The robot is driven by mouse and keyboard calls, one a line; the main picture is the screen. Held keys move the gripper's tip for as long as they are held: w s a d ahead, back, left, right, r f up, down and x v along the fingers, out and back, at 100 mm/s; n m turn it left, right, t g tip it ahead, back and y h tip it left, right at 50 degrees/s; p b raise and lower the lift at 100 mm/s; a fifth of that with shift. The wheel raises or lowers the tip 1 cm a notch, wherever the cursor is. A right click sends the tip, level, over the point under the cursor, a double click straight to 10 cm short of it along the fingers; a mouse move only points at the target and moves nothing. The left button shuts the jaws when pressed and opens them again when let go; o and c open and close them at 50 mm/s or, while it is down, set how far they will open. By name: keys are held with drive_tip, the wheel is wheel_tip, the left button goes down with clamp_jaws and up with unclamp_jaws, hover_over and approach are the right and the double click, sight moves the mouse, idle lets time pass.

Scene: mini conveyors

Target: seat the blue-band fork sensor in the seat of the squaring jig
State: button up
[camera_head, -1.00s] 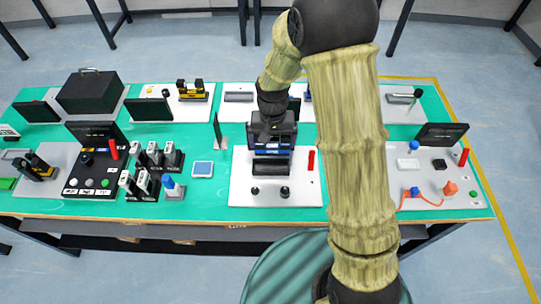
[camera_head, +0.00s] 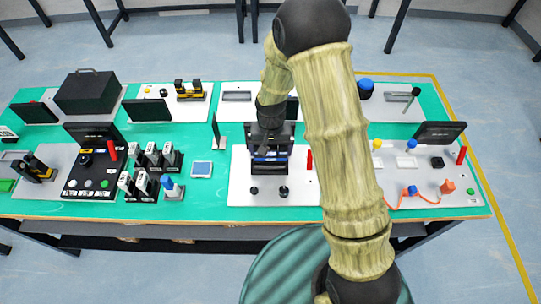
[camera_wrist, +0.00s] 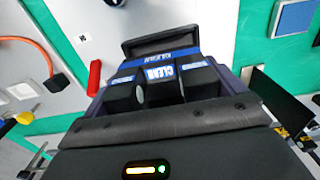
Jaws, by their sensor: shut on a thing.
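My gripper (camera_head: 268,148) is low over the white plate at the middle of the table and is shut on the blue-band fork sensor (camera_wrist: 162,88). In the wrist view, the sensor shows as a dark block with a blue label between the jaws. The squaring jig (camera_wrist: 160,42) is black with a blue lettered strip and lies just beyond the sensor. It also shows below my gripper in the head view (camera_head: 269,168). The seat itself is hidden by the gripper and sensor, and I cannot tell whether the sensor touches it.
The jig's white plate (camera_head: 240,188) bears two black knobs and a red handle (camera_head: 309,160). An upright dark panel (camera_head: 216,130) stands to the left. Orange cable lies on the right plate (camera_head: 427,199).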

sight(270, 155)
drive_tip(key=shift+s+a, duration=0.1)
drive_tip(key=shift+a, duration=0.05)
drive_tip(key=shift+a+f, duration=0.1)
drive_tip(key=shift+s+f, duration=0.1)
drive_tip(key=shift+f, duration=0.25)
drive_tip(key=shift+f+p, duration=0.4)
drive_tip(key=shift+f, duration=1.2)
drive_tip(key=o, duration=0.7)
drive_tip(key=shift+f, duration=0.15)
drive_tip(key=shift+o, duration=0.3)
